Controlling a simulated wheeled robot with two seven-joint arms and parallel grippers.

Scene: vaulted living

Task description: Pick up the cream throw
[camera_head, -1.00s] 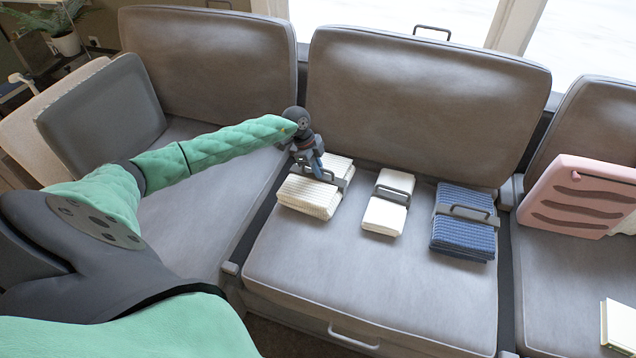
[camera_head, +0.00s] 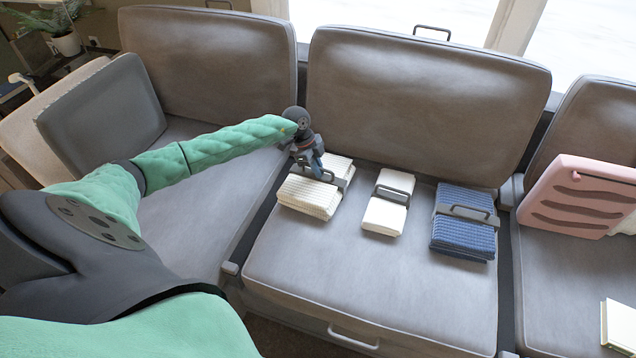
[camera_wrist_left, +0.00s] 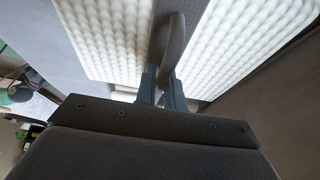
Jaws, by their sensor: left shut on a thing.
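The cream throw (camera_head: 309,196) is a folded, ribbed bundle with a dark grey strap and handle around it. It lies at the left of the middle seat cushion. My left gripper (camera_head: 318,172) is at the throw's strap, coming from the back left. In the left wrist view my left gripper (camera_wrist_left: 163,88) has its fingers shut on the strap's curved handle (camera_wrist_left: 174,50). The knobbly cream throw (camera_wrist_left: 110,40) shows on both sides of the strap there. The throw still appears to rest on the seat. My right gripper is not in view.
A smaller white folded bundle (camera_head: 383,216) and a blue folded throw (camera_head: 463,238), each with a strap handle, lie to the right on the same grey cushion (camera_head: 330,280). A pink slotted case (camera_head: 580,198) leans farther right. The cushion's front is clear.

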